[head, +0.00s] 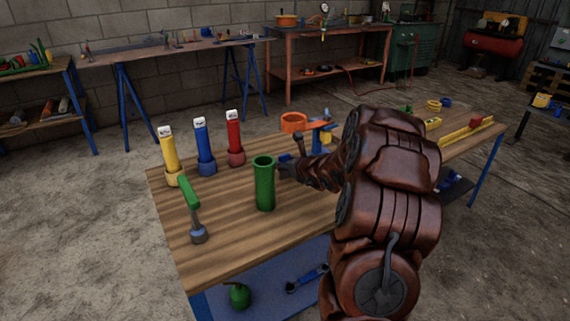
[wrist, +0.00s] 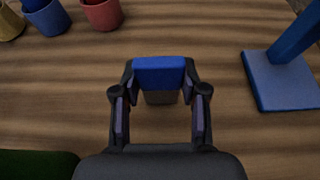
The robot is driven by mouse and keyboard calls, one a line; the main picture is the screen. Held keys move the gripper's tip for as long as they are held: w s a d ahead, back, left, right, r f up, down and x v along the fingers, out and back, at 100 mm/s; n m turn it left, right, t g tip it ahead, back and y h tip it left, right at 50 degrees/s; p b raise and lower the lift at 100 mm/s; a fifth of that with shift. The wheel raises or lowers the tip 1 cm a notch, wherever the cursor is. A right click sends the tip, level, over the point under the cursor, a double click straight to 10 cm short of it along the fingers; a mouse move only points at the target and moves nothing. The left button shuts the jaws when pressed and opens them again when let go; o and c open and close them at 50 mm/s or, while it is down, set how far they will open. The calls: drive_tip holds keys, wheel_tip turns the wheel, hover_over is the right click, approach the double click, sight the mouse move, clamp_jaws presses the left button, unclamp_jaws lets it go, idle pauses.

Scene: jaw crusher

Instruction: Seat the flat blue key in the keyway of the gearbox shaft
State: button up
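My gripper (wrist: 159,88) is seen from behind in the wrist view, its two fingers spread by the width of a blue block between the tips. This flat blue key (wrist: 158,70) has a blue upper face and a grey-brown part below it. Both fingertips appear to touch its sides. In the head view my gripper (head: 285,168) is small and dark, just right of the green cylinder and above the wooden table. I cannot make out a gearbox shaft or keyway in either view; my arm hides part of the table.
An open green cylinder (head: 265,185) stands on the wooden table (head: 232,245). Yellow (head: 168,152), blue (head: 203,143) and red (head: 233,130) tubes stand in cups at the left. A green-handled tool (head: 190,195) stands in front.

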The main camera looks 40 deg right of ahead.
drive_tip(key=o, duration=0.4)
drive_tip(key=shift+o, duration=0.2)
drive_tip(key=shift+r, duration=0.1)
